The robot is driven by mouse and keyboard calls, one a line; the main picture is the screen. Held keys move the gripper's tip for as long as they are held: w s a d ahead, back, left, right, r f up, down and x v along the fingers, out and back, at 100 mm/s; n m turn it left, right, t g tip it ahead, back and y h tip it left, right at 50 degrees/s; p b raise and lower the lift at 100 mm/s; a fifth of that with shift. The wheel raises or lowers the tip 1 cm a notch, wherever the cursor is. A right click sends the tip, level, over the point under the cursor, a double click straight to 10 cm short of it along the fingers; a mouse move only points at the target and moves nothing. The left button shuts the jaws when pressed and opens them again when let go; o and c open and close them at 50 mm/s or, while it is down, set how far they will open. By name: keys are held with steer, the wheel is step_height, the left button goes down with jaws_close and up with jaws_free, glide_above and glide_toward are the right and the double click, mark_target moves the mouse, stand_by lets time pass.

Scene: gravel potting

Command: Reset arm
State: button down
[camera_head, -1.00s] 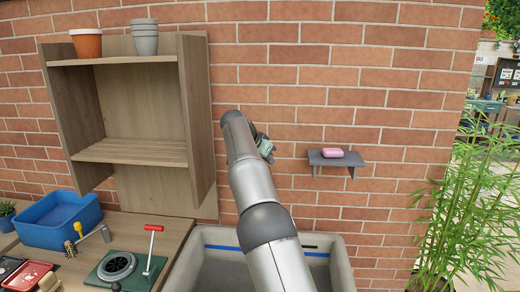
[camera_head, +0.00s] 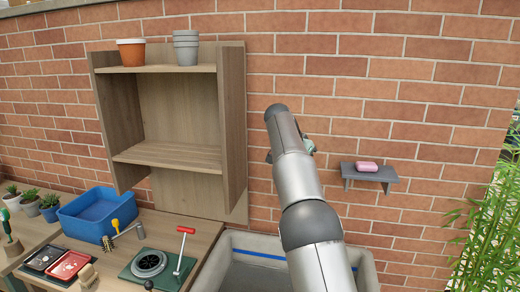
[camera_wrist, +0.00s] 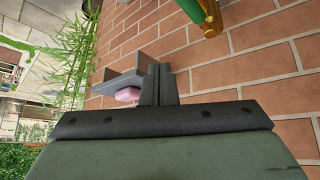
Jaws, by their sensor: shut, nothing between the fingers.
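My gripper shows in the wrist view (camera_wrist: 158,84), with its two dark fingers together and nothing between them. In the head view my arm reaches up in front of the brick wall, and my gripper is mostly hidden behind the arm's end. A small part of it shows at the arm's right side (camera_head: 308,146). It is apart from the grey wall shelf (camera_head: 369,172) with a pink soap-like block (camera_head: 367,166), to its right.
A wooden shelf unit (camera_head: 233,130) holds an orange pot (camera_head: 131,53) and grey pots (camera_head: 186,48). Below are a blue tub (camera_head: 97,213), a green-based device with a red-handled lever (camera_head: 150,263), and a grey sink (camera_head: 365,268). Bamboo (camera_head: 487,235) stands at right.

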steer(key=s+d+f+n+g+y, duration=0.1)
steer(key=s+n+y, duration=0.1)
steer(key=s, duration=0.9)
steer(key=s+f+n+g+y, duration=0.1)
steer(key=s+f+n+y, duration=0.15)
steer(key=s, duration=0.85)
steer(key=s+a+f+n, duration=0.1)
steer(key=s+f, duration=0.3)
steer(key=s, duration=0.5)
steer(key=s+a+f+n+y, duration=0.1)
steer(key=s+f, duration=0.3)
steer(key=s, duration=0.5)
steer(key=s+a+f+n+g, duration=0.1)
steer(key=s+a+f+n, duration=0.2)
steer(key=s, duration=0.7)
steer(key=shift+a+f+n, duration=0.2)
steer(key=shift+f+n, duration=0.15)
steer(key=shift+f, duration=0.35)
